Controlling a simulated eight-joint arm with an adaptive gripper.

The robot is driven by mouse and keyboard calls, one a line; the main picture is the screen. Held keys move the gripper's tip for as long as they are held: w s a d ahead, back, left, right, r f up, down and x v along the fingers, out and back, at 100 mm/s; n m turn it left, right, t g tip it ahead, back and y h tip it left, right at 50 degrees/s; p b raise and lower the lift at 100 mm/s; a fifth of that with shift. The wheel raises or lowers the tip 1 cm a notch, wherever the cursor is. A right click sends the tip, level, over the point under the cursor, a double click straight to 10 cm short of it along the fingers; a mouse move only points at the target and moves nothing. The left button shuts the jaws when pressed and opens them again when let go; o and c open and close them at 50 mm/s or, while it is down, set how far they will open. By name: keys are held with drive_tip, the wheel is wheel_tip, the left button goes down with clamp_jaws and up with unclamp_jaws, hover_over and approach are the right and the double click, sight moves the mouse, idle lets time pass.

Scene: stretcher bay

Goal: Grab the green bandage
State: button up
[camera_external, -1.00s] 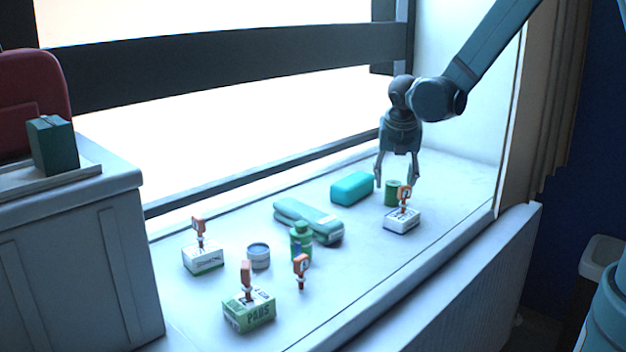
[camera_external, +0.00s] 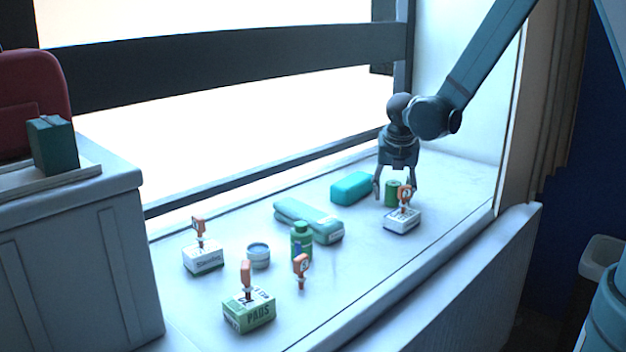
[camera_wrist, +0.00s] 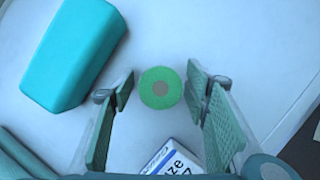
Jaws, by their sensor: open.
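The green bandage (camera_external: 392,186) is a small upright roll on the white ledge. In the wrist view its round green top (camera_wrist: 160,88) with a grey-brown core shows between the fingers. My gripper (camera_external: 395,194) points down over it with a finger on each side. In the wrist view my gripper (camera_wrist: 161,90) is open, and a gap shows between each finger and the roll. I cannot tell exactly how low the fingertips are along the roll.
A teal box-shaped block (camera_external: 352,188) lies just left of the roll. A folded teal pack (camera_external: 309,221), green bottle (camera_external: 301,243), tin (camera_external: 258,256) and pads box (camera_external: 249,313) are further left.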

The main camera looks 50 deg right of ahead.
sight(393, 183)
drive_tip(key=shift+c, duration=0.3)
drive_tip(key=c, duration=0.9)
drive_tip(key=shift+r, duration=0.15)
drive_tip(key=shift+r+p, duration=0.4)
drive_tip(key=shift+r, duration=4.45)
